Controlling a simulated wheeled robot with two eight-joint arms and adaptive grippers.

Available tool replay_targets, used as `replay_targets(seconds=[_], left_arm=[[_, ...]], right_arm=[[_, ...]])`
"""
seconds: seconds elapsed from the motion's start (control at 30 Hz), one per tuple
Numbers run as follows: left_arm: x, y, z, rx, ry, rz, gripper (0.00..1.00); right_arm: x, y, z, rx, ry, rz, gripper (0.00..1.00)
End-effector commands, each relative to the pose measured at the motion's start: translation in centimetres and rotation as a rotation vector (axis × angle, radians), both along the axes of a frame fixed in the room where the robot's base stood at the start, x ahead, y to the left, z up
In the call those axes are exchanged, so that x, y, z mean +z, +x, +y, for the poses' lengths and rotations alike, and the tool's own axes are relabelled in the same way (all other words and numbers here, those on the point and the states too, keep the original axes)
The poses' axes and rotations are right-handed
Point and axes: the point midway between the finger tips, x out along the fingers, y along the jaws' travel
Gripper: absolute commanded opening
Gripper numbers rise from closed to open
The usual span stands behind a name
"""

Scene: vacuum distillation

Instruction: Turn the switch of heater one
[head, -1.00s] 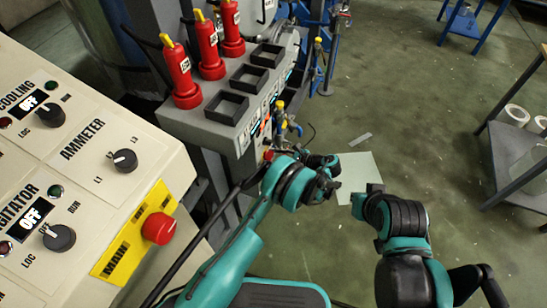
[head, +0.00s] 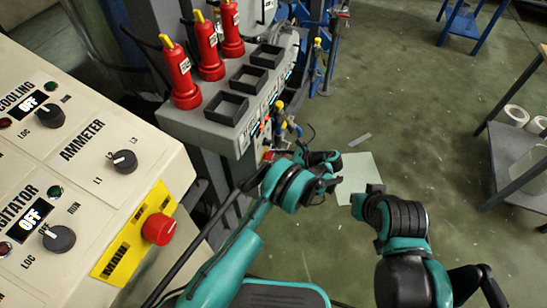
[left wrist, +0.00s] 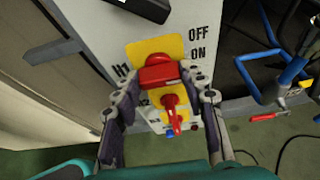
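In the left wrist view, the heater one switch is a red knob (left wrist: 160,73) on a yellow plate (left wrist: 152,49) marked H1, with OFF and ON lettered to the right. My left gripper (left wrist: 161,80) is open, with one finger on each side of the red knob. I cannot tell whether the fingers touch it. Another red switch (left wrist: 172,106) shows below, between the fingers. In the head view my left gripper (head: 328,170) is beside the panel's lower end, and the H1 knob cannot be made out. My right gripper (head: 366,196) is over open floor, away from the panel; its opening is unclear.
A beige control console (head: 105,165) with a red button (head: 159,228) stands at the left. Red bottle-like fittings (head: 208,50) and black square holders (head: 226,107) top the grey panel. Blue pipes (left wrist: 290,72) lie right of the switch.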

Motion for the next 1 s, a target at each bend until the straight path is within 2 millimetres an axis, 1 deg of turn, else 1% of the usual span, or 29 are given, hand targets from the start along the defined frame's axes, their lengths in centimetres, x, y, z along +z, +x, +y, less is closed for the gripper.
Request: replay_targets(seconds=[0.03,0.07,0.37,0.47,0.57,0.8,0.9,1.0], left_arm=[[0.0,0.0,0.0,0.001,0.0,0.001,0.54],[0.0,0.0,0.0,0.001,0.0,0.0,0.62],[0.0,0.0,0.0,0.0,0.0,0.0,0.62],[0.3,-0.1,-0.6,-0.001,0.0,0.0,0.62],[0.8,-0.5,-1.9,-0.002,0.0,0.0,0.62],[2.8,-2.0,-6.6,-0.003,0.001,-0.001,0.62],[3.6,-2.6,-8.2,-0.002,0.0,0.0,0.62],[4.1,-3.0,-9.5,-0.001,0.0,0.0,0.62]], right_arm=[[0.0,0.0,0.0,0.0,0.0,0.0,0.0],[0.0,0.0,0.0,0.0,0.0,0.0,0.0],[0.0,0.0,0.0,0.0,0.0,0.0,0.0],[0.0,0.0,0.0,0.0,0.0,0.0,0.0],[0.0,0.0,0.0,0.0,0.0,0.0,0.0],[0.0,0.0,0.0,0.0,0.0,0.0,0.0],[0.0,0.0,0.0,0.0,0.0,0.0,0.0],[0.0,0.0,0.0,0.0,0.0,0.0,0.0]])
